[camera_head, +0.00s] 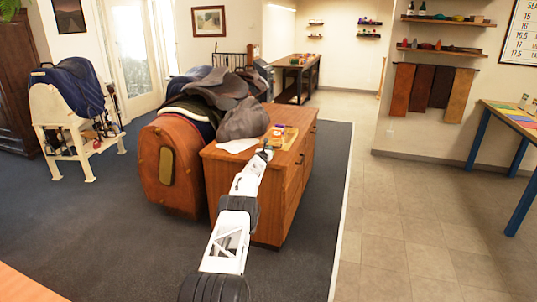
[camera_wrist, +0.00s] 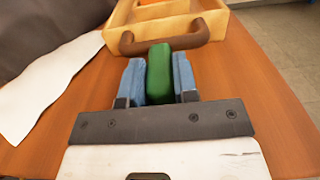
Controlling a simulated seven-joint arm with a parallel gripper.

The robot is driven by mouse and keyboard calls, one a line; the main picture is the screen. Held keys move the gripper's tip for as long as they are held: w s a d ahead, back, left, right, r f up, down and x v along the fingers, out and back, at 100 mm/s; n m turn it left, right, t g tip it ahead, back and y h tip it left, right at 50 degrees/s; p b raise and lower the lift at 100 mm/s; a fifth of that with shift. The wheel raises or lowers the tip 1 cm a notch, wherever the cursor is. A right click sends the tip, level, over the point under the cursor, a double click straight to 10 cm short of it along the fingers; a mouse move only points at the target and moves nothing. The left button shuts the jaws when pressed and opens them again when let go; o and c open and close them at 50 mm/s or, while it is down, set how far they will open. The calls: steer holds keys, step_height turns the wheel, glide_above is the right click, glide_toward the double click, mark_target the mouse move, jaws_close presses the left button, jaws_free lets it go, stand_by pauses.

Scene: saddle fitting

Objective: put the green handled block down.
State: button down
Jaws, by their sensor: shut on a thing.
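The green block (camera_wrist: 159,76) is between the blue fingers of my gripper (camera_wrist: 158,80) in the wrist view. The fingers are shut on its sides. A curved brown handle (camera_wrist: 178,43) lies just beyond the block; I cannot tell whether it belongs to the block or the tray. The block is over the wooden cabinet top (camera_wrist: 80,95), and whether it touches the top is unclear. In the head view my gripper (camera_head: 266,150) is small over the right part of the cabinet top (camera_head: 226,158), and the block cannot be made out clearly there.
A light wooden tray (camera_wrist: 118,52) with compartments stands just beyond the block; it also shows in the head view (camera_head: 291,134). A white sheet (camera_wrist: 45,84) lies to the left. A grey cover (camera_head: 243,119) and saddles (camera_head: 215,88) are behind. Bare wood lies right of my gripper.

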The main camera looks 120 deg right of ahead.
steer(key=shift+r, duration=0.2)
steer(key=shift+r, duration=1.75)
steer(key=shift+a+f, duration=0.1)
steer(key=shift+v, duration=1)
steer(key=w+a+r, duration=0.1)
steer(key=w+a, duration=0.6)
steer(key=a, duration=0.5)
steer(key=shift+r, duration=0.15)
